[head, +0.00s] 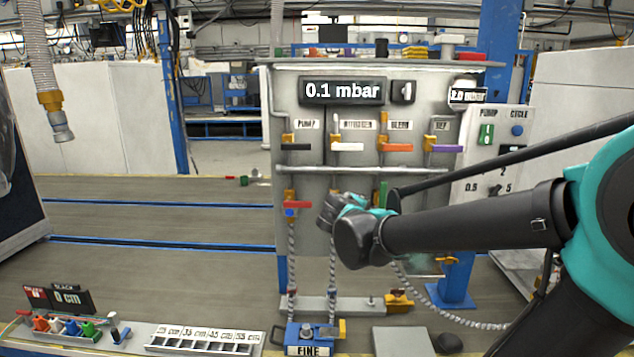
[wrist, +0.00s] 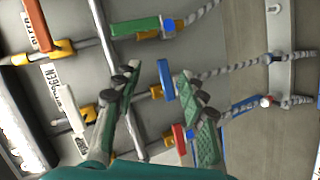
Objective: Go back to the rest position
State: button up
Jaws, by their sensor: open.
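My gripper (head: 338,212) is in front of the lower middle of the grey valve panel (head: 310,80) in the head view, its fingers partly hidden by my wrist. In the wrist view my gripper (wrist: 160,75) is open, with green-padded fingers apart and nothing held. A blue valve handle (wrist: 166,80) shows in the gap between the fingers; I cannot tell how far it is from them. A green handle (wrist: 135,26) lies above the fingers and a red handle (wrist: 180,140) shows below, partly behind a finger. My arm reaches in from the right in the head view.
Upper handles are black (head: 296,147), white (head: 347,147), orange (head: 400,148) and purple (head: 447,148). The display (head: 342,91) reads 0.1 mbar. Hoses hang below the panel. A FINE block (head: 313,334) and slotted rack (head: 205,340) stand in front. The left bench top is mostly clear.

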jog(key=s+d+f+m+g, duration=0.5)
jog(key=s+d+f, duration=0.45)
jog(key=f, duration=0.45)
jog(key=s+a+f+m+g+y, duration=0.2)
jog(key=s+f+m+g+y, duration=0.1)
jog(key=s+f, duration=0.7)
jog(key=s+m+y, duration=0.1)
jog(key=s+m, duration=0.1)
jog(key=s, duration=0.1)
jog(key=shift+s+f+g+y, duration=0.15)
jog(key=shift+f+g+y, duration=0.25)
jog(key=shift+c, duration=0.6)
